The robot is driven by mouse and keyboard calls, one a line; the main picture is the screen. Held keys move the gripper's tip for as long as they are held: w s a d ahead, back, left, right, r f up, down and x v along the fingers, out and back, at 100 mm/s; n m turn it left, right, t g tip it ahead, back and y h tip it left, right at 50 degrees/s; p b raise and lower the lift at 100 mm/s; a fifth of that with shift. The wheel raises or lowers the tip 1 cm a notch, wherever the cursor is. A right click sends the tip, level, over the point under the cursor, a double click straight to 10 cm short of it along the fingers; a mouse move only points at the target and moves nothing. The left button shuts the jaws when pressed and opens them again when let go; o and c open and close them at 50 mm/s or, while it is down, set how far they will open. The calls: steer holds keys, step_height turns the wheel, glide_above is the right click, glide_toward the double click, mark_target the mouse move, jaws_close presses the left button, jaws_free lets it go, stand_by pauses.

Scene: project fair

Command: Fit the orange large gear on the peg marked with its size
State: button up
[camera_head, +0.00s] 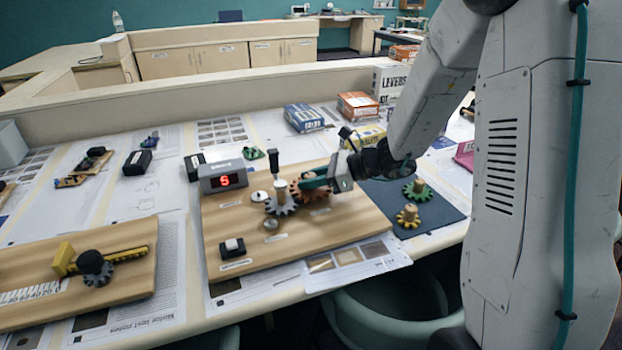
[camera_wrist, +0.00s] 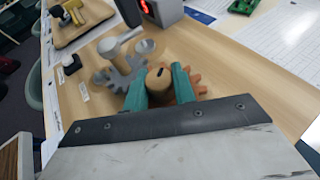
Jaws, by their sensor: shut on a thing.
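The orange large gear (camera_head: 309,193) is at the wooden board (camera_head: 350,226), just right of a grey gear (camera_head: 280,204) that has a white knob. My gripper (camera_head: 312,181) is shut on the orange gear's wooden hub. In the wrist view the teal fingers of my gripper (camera_wrist: 158,86) flank the hub, and orange teeth (camera_wrist: 198,84) show beyond the right finger. The grey gear (camera_wrist: 122,76) is close beside it there; I cannot tell whether their teeth touch. The peg under the orange gear is hidden, and the small labels are unreadable.
A green gear (camera_head: 418,191) and a yellow gear (camera_head: 408,216) stand on a dark mat right of the board. A display box (camera_head: 222,176) reading 5 and a black switch (camera_head: 232,247) are on the board. Boxes (camera_head: 303,117) stand behind.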

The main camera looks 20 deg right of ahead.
steer(key=shift+f, duration=0.6)
steer(key=o, duration=0.7)
steer(key=shift+d, duration=0.1)
steer(key=shift+v, duration=5.4)
steer(key=shift+r, duration=0.1)
